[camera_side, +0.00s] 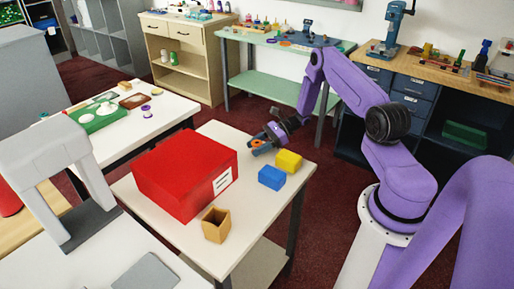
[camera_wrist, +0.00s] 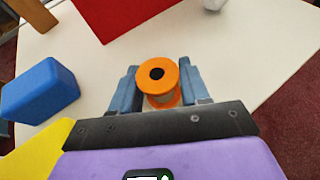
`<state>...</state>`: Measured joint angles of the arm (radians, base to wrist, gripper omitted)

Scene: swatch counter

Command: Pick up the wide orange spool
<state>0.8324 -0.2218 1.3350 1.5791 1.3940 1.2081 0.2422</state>
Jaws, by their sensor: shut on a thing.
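The wide orange spool (camera_wrist: 158,75) has orange end discs, a dark centre hole and a paler middle. In the wrist view it sits between the two blue-grey fingers of my gripper (camera_wrist: 158,84), which are shut on it. In the side view the spool (camera_side: 257,143) shows as a small orange patch, and my gripper (camera_side: 258,146) is at the back edge of the white table, low over its top. I cannot tell whether the spool still touches the table.
On the white table (camera_side: 236,240) are a big red box (camera_side: 180,172), a yellow block (camera_side: 289,161), a blue block (camera_side: 271,178) and a small open wooden box (camera_side: 216,226). The yellow block (camera_wrist: 35,152) and blue block (camera_wrist: 41,90) are left of my gripper in the wrist view.

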